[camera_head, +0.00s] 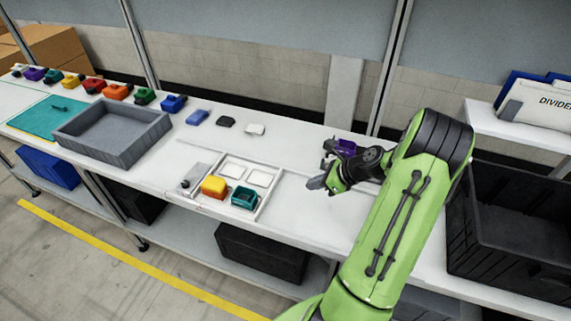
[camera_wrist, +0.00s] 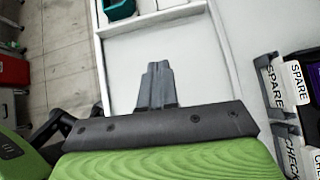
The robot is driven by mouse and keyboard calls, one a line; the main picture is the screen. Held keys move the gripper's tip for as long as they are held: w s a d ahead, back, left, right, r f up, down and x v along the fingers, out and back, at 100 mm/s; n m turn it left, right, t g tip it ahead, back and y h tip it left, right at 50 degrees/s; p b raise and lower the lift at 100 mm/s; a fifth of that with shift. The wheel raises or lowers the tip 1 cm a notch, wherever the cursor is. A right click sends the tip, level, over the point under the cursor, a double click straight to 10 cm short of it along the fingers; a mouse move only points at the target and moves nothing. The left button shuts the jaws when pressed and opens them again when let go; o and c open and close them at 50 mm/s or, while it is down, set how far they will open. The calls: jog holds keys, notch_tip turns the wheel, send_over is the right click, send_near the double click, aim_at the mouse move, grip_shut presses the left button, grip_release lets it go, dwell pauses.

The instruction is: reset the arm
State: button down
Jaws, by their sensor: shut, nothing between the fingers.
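My green arm reaches in from the lower right in the head view. My gripper (camera_head: 318,183) is above the white bench, to the right of the pallet fixture, and is shut and empty. In the wrist view the gripper (camera_wrist: 156,72) shows its fingers together over bare white surface. The teal block also shows at the top of the wrist view (camera_wrist: 119,8).
A grey tray (camera_head: 113,128) stands left, with a row of coloured blocks behind it. Blue, black and white pieces (camera_head: 226,122) lie mid-bench. A purple item (camera_head: 345,146) sits behind my gripper. Labelled holders (camera_wrist: 285,95) are at the wrist view's right. A black crate (camera_head: 510,225) stands right.

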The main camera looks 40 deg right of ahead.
jog(key=a+r+n+g+h, duration=0.2)
jog(key=a+r+n+g, duration=0.2)
jog(key=a+r+n, duration=1)
jog(key=s+a+r+n+h, duration=0.1)
jog(key=s+a+r+n, duration=0.2)
jog(key=s+a+n, duration=0.3)
jog(key=s+a+r+n+t+h, duration=0.1)
jog(key=s+a+r+n, duration=0.2)
jog(key=s+a+n, duration=0.4)
jog(key=s+n, duration=0.3)
jog(key=shift+n+t, duration=0.3)
jog(key=shift+a, duration=0.1)
